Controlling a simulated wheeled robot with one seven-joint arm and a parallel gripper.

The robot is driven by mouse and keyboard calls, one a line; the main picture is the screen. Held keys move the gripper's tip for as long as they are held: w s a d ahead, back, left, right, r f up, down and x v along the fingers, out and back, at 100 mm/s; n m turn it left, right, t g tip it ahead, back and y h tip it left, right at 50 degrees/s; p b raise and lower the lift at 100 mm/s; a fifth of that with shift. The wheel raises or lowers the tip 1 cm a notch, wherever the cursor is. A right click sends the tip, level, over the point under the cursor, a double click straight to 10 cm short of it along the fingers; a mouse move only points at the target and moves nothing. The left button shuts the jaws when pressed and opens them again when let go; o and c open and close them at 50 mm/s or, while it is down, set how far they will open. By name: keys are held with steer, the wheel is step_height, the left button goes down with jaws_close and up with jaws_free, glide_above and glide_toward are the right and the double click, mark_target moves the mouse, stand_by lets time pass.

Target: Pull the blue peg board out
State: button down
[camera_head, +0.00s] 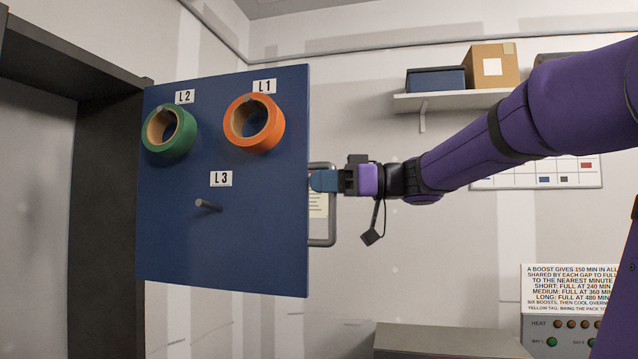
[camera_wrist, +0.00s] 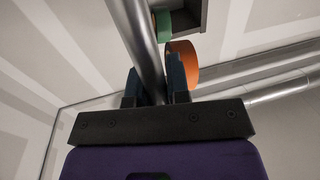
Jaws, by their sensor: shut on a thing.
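The blue peg board (camera_head: 225,250) stands upright, left of centre in the head view. A green ring (camera_head: 183,143) hangs on its peg at L2, and an orange ring (camera_head: 277,128) hangs at L1. The L3 peg (camera_head: 207,204) is bare. A grey loop handle (camera_head: 333,225) is at the board's right edge. My gripper (camera_head: 325,181) is shut on this handle. In the wrist view the fingers (camera_wrist: 155,85) sit on both sides of the grey handle bar (camera_wrist: 138,35), with the green ring (camera_wrist: 163,27) and orange ring (camera_wrist: 183,62) beyond.
A dark frame (camera_head: 100,190) stands left of the board. A wall shelf (camera_head: 450,100) holds a blue box (camera_head: 436,79) and a cardboard box (camera_head: 492,66). A printed sign (camera_head: 570,287) and a panel with lights (camera_head: 560,335) are at lower right, near a grey box top (camera_head: 450,340).

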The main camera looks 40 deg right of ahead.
steer(key=c, duration=1.1)
jaws_free()
steer(key=shift+s+d, duration=0.2)
steer(key=v, duration=1)
steer(key=shift+s+d, duration=0.3)
steer(key=s+a+f+m+g+h, duration=0.2)
steer(key=a+f+m+h, duration=0.1)
steer(key=a+f, duration=0.3)
steer(key=s+a+f+m+g+h, duration=0.2)
steer(key=a+f+h, duration=0.3)
steer(key=f, duration=0.6)
steer(key=s+a+f+m+g+h, duration=0.2)
steer(key=a+f+m+h, duration=0.2)
steer(key=f, duration=0.4)
steer(key=a+h, duration=0.1)
steer(key=a, duration=0.1)
steer(key=shift+s+a+f+g, duration=0.2)
steer(key=shift+a+f+g, duration=0.05)
steer(key=shift+a+g, duration=0.15)
